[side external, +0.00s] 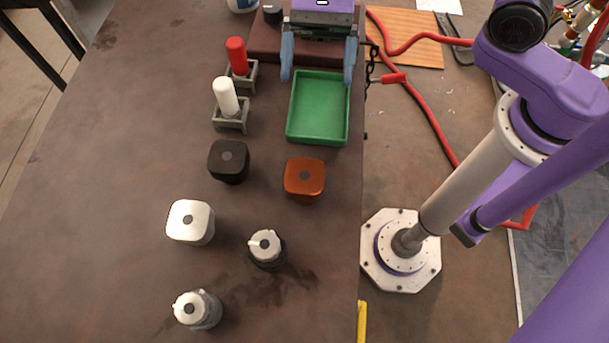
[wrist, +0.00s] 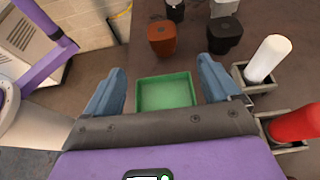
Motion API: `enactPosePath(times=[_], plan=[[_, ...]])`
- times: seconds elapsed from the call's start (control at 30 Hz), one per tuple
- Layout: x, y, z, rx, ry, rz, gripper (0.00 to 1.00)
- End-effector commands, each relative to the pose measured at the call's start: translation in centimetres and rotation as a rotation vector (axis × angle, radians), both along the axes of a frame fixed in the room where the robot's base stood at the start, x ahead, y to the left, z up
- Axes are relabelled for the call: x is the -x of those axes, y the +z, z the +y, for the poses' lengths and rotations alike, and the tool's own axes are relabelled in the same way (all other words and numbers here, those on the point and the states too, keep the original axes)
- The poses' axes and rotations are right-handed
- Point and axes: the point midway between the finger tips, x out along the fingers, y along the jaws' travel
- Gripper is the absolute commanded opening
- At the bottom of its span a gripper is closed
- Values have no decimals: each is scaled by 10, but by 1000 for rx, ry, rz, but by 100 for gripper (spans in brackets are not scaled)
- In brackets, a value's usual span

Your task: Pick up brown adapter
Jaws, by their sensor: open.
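The brown adapter (side external: 304,179) is a rounded orange-brown block with a dark round spot on top. It stands upright on the table just below the green tray in the side view. In the wrist view the brown adapter (wrist: 161,38) shows beyond the tray, between the lines of the fingers. My gripper (side external: 318,72) is at the top of the side view, with its blue fingers apart and empty on either side of the tray's upper end. The wrist view shows the same open gripper (wrist: 163,78), well short of the adapter.
The green tray (side external: 318,108) is empty. A black adapter (side external: 229,160) and a white one (side external: 190,222) stand left of the brown one. Two silver-and-black knobs (side external: 265,247) are lower down. White (side external: 227,97) and red (side external: 237,57) pegs stand in grey holders. The table's right edge is close by.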

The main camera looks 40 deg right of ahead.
Motion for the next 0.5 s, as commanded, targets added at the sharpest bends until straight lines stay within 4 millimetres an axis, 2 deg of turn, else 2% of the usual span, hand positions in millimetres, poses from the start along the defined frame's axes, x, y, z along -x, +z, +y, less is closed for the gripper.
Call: enactPosePath(times=[0.13, 0.5], plan=[[10, -6, 11, 1, -3, 6, 89], [56, -33, 56, 2, 1, 6, 89]])
